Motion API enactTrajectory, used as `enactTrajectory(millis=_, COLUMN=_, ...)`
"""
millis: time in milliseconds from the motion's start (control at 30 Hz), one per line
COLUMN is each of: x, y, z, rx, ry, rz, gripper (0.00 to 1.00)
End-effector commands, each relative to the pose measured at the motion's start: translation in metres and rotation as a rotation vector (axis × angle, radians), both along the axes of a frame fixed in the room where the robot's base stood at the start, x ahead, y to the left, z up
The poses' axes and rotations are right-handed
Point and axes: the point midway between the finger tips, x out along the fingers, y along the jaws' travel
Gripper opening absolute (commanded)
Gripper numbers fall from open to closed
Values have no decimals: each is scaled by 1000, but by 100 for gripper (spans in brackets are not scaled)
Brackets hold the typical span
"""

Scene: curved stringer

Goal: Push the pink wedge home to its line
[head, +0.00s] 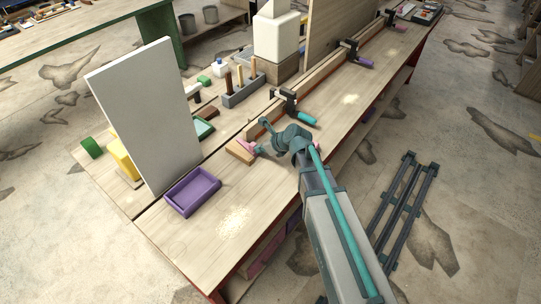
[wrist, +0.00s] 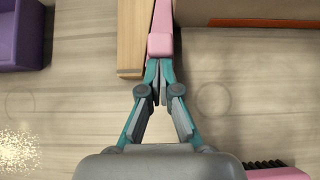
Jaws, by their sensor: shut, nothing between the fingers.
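The pink wedge (wrist: 160,45) lies lengthwise along the right side of a light wooden block (wrist: 132,40) in the wrist view. Its wide near end faces my gripper (wrist: 158,68). The fingers are shut and empty, with their tips at that near end; they appear to touch it. In the head view a small part of the pink wedge (head: 247,146) shows beside the wooden block (head: 236,153), just left of my gripper (head: 261,150). A wooden stringer edge (wrist: 210,8) lies right of the wedge. I cannot make out the wedge's line.
A purple tray (head: 192,193) lies at the near left, by an upright pale panel (head: 145,115). A clamp with a teal handle (head: 302,118) sits on the stringer behind my gripper. The near bench top is mostly clear.

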Motion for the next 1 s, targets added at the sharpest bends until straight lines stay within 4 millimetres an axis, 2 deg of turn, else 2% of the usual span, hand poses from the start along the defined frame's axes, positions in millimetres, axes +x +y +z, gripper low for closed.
enactTrajectory(millis=33, x=6, y=3, z=3, rx=10, ry=-9, rz=-6, gripper=0)
enactTrajectory(millis=300, x=3, y=0, z=4, rx=11, ry=-10, rz=-6, gripper=0)
enactTrajectory(millis=467, x=-11, y=-15, z=4, rx=8, ry=-7, rz=-5, gripper=0)
enactTrajectory(millis=600, x=-30, y=-36, z=4, rx=4, ry=-4, rz=-2, gripper=0)
enactTrajectory(millis=1000, x=-58, y=-75, z=52, rx=2, ry=-5, rz=0, gripper=0)
